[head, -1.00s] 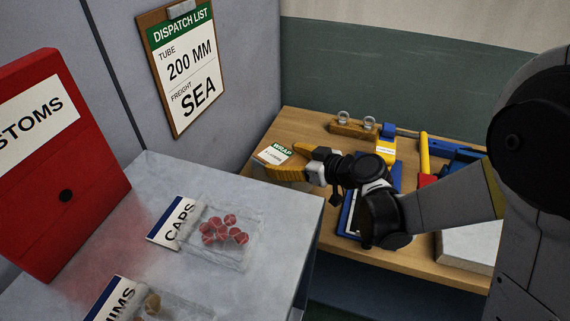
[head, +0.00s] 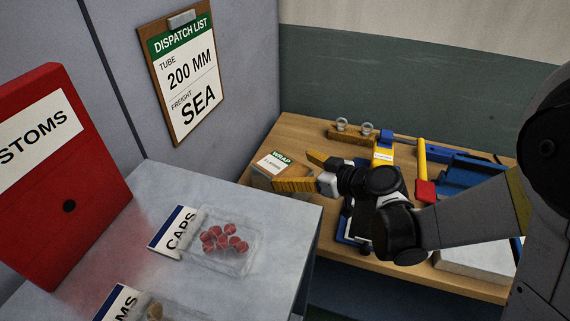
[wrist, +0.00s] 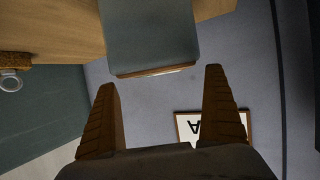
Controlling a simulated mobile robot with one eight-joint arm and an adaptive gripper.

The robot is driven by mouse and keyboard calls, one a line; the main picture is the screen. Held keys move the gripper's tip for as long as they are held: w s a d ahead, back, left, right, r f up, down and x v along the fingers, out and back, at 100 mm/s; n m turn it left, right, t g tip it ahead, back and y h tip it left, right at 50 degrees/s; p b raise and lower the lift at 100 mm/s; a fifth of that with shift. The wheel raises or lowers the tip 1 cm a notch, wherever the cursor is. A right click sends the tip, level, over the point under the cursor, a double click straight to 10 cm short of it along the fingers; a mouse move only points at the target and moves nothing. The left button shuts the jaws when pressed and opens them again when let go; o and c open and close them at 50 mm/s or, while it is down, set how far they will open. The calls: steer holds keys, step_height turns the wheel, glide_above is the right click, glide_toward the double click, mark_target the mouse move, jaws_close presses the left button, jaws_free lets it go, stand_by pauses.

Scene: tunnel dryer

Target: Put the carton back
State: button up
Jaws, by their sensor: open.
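The near finger overlaps the carton's lower right part in the head view; contact cannot be told. In the wrist view my open gripper (wrist: 163,95) has nothing between its fingertips. A dark grey-green block with a brown edge (wrist: 150,35), seemingly the carton, shows beyond them.
A grey table (head: 280,205) with a CAPS tray (head: 215,257) of red caps stands in front left. A red CUSTOMS box (head: 70,180) and a clipboard (head: 183,75) are at the left. Blue and yellow fixtures (head: 383,150) stand behind my gripper.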

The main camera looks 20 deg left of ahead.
steer(key=s+d+r+m+h, duration=0.2)
steer(key=s+d+m+h, duration=0.2)
steer(key=d, duration=0.6)
steer(key=s+d+r+m+h+p, duration=0.1)
steer(key=s+d+r+m+h, duration=0.2)
steer(key=s+d, duration=0.5)
steer(key=s+d+r+m+t+h, duration=0.1)
steer(key=s+d+r+m+h, duration=0.2)
steer(key=d, duration=1)
steer(key=s+m+h, duration=0.2)
steer(key=s, duration=0.1)
steer(key=shift+s+d+m+p, duration=0.15)
steer(key=shift+m+p, duration=0.15)
steer(key=shift+p, duration=0.1)
steer(key=shift+r, duration=0.1)
